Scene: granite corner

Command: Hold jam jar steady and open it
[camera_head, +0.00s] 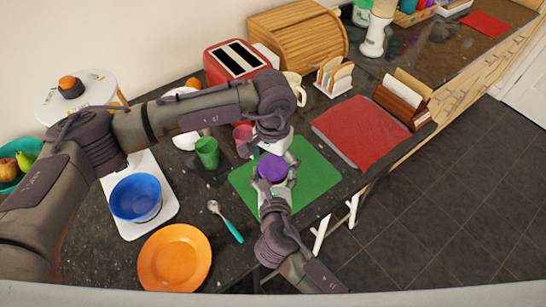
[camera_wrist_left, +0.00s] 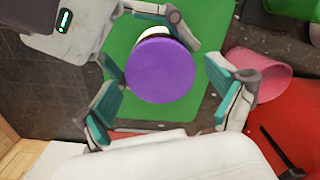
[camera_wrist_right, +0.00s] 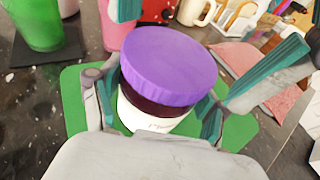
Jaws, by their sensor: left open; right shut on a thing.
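The jam jar (camera_wrist_right: 150,120) stands upright on the green mat (camera_head: 318,180), with a white label, dark contents and a wide purple lid (camera_wrist_left: 160,70) on top. My right gripper (camera_wrist_right: 158,112) comes from the near side and is shut on the jar's body below the lid, one finger on each side. My left gripper (camera_wrist_left: 168,105) reaches over from the far side. It is open, its teal-padded fingers spread either side of the lid with gaps showing. In the head view the lid (camera_head: 272,168) sits between both grippers, which hide most of the jar's body.
A green cup (camera_head: 207,153) and a pink cup (camera_head: 242,136) stand left of the mat. A spoon (camera_head: 226,220), blue bowl (camera_head: 136,198) and orange plate (camera_head: 174,258) lie nearer. A red cloth (camera_head: 361,130) lies to the right. The counter edge is close on the right.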

